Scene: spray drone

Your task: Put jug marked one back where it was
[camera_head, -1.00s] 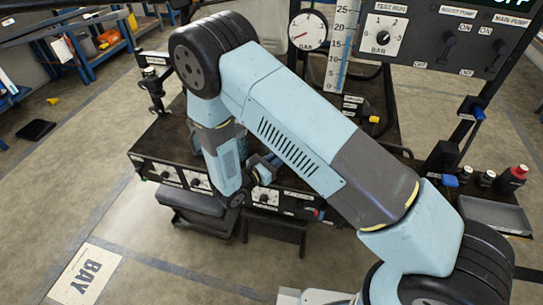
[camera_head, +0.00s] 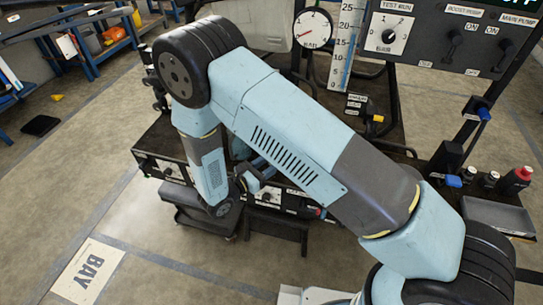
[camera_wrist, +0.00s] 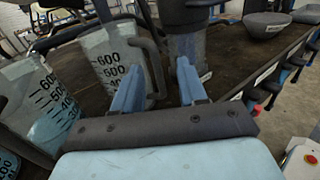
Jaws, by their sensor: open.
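In the wrist view, my gripper (camera_wrist: 158,82) is open, its two pale blue fingers apart. A clear graduated jug (camera_wrist: 112,52) with a dark handle (camera_wrist: 153,68) stands just beyond the left finger. The handle is near the gap between the fingers; I cannot tell if it lies between them. A second graduated jug (camera_wrist: 40,98), holding blue liquid, is at the left. Part of another vessel with blue liquid (camera_wrist: 8,162) shows at the lower left corner. No number naming a jug is readable. In the head view my arm hides the jugs.
A clear cylinder with a dark top (camera_wrist: 187,48) stands beyond the right finger. A grey bowl (camera_wrist: 266,24) sits farther right on the dark bench (camera_wrist: 235,65). In the head view, a gauge (camera_head: 312,29) and a control panel (camera_head: 440,38) rise behind the bench.

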